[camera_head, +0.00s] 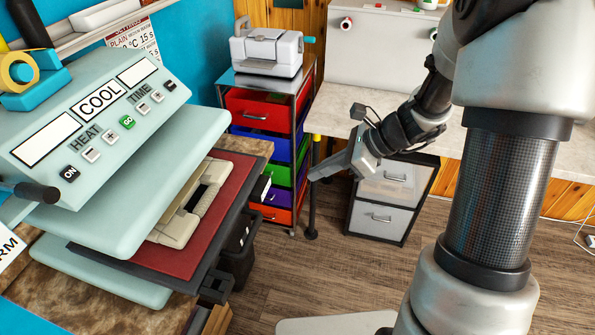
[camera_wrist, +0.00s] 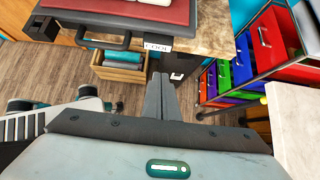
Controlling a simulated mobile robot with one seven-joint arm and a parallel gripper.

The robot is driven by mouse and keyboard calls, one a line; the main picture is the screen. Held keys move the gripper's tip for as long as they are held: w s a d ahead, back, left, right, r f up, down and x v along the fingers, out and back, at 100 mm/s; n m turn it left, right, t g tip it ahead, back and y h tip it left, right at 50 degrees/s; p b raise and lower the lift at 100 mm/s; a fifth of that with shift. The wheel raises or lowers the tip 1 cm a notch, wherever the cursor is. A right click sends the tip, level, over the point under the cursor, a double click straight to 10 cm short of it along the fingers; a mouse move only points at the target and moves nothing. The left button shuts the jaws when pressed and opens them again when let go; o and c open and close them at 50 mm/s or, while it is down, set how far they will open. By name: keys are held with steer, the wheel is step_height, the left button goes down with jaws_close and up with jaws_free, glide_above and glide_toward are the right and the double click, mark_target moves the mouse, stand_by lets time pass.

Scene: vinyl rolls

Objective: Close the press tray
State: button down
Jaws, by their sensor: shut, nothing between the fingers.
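The heat press (camera_head: 90,130) stands at the left in the head view, with a pale green body, buttons and a screen reading COOL. Its press tray (camera_head: 215,283) is dark with a red pad and sticks out from under the upper plate toward the right. A beige object (camera_head: 195,205) lies on the pad, partly hidden under the plate. In the wrist view the tray's dark front handle (camera_wrist: 85,38) shows at the top left, below the red pad. My gripper (camera_head: 312,178) is shut and empty, to the right of the tray and apart from it. Its closed fingers also show in the wrist view (camera_wrist: 160,80).
A drawer cart (camera_head: 265,105) with coloured drawers and a white machine (camera_head: 270,52) stands behind. A pale worktop (camera_head: 400,110) and grey drawers (camera_head: 385,217) are behind my arm. A wooden crate (camera_wrist: 122,74) sits under the press bench. The wooden floor between is clear.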

mark_target(268, 186)
steer(key=shift+w+a+f+b, duration=0.15)
steer(key=shift+w+a+f, duration=0.45)
steer(key=shift+a+f, duration=0.75)
steer(key=shift+w+a+f+b, duration=0.1)
steer(key=shift+w+a+f, duration=0.55)
steer(key=shift+a, duration=1.2)
steer(key=shift+w+a+f+b, duration=0.15)
steer(key=shift+w+a+f, duration=0.35)
steer(key=shift+a+f, duration=0.85)
steer(key=shift+a+r, duration=0.25)
steer(key=shift+a, duration=0.1)
